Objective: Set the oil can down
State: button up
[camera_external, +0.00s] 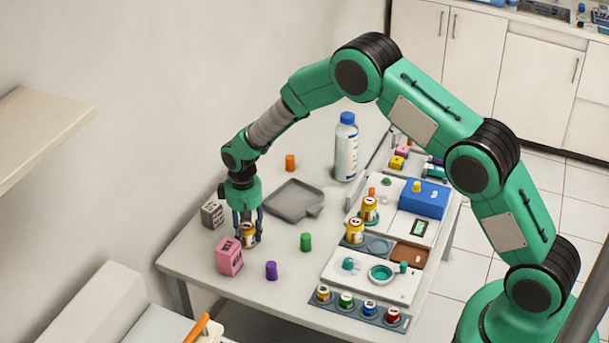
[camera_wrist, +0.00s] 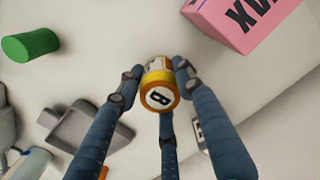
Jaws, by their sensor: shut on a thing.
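My gripper (camera_external: 247,222) points down over the near left part of the table, with its fingers closed around a yellow-orange can (camera_external: 248,236). Two similar yellow cans, one (camera_external: 369,209) farther back and one (camera_external: 354,233) nearer, stand at the right on the equipment panel.
A pink box (camera_external: 229,256) stands close beside the held can, and a grey box (camera_external: 212,213) is to its left. Purple (camera_external: 271,271), green (camera_external: 306,242) and orange (camera_external: 290,163) cylinders, a grey tray (camera_external: 283,213) and a tall white bottle (camera_external: 346,152) stand around. Bare table lies between them.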

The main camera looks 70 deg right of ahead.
aim_at(247, 225)
jog(key=o, duration=1.2)
jog(key=shift+f, duration=0.1)
notch_tip(247, 225, up, 12)
jog(key=shift+r+p, duration=0.15)
jog(key=shift+p, duration=0.45)
